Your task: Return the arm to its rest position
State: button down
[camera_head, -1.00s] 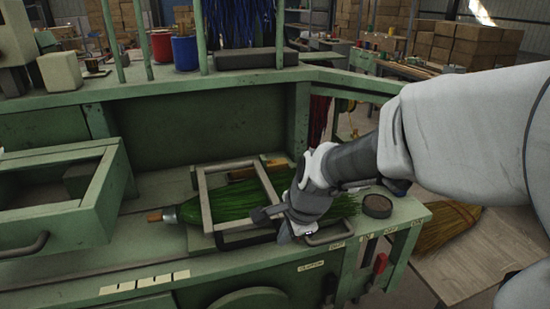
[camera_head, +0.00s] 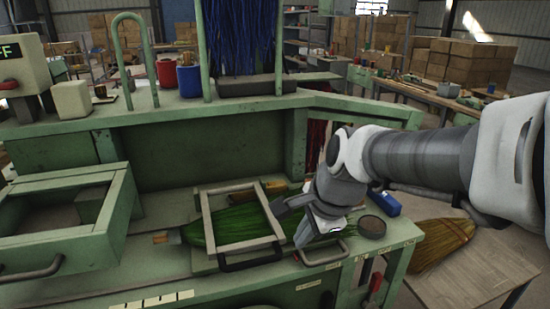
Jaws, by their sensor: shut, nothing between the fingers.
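My gripper (camera_head: 290,224) is shut and empty. It hangs over the green workbench (camera_head: 110,290), just right of a metal frame (camera_head: 214,240) with a black handle (camera_head: 250,262). The frame lies over a green-bristled broom (camera_head: 240,221) that rests on the bench, its wooden end to the left. The gripper hides part of the bristles. I cannot tell whether the fingertips clear them. My arm reaches in from the right edge.
An open green drawer (camera_head: 45,268) stands at the left. A round dark puck (camera_head: 372,227) and a blue block (camera_head: 385,204) are right of the gripper. A finished straw broom (camera_head: 440,242) lies on a wooden table (camera_head: 462,275) at the right.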

jog(key=s+d+r+n+h+p, duration=0.1)
jog(key=s+d+r+n, duration=0.1)
jog(key=s+d+n, duration=0.2)
jog(key=s+d+r+n+t+h+p, duration=0.1)
jog(key=s+d+r+n+p, duration=0.1)
jog(key=s+n, duration=0.7)
jog(key=shift+d+r+n+t+h, duration=0.3)
jog(key=shift+d+r+n, duration=0.45)
jog(key=shift+d, duration=0.25)
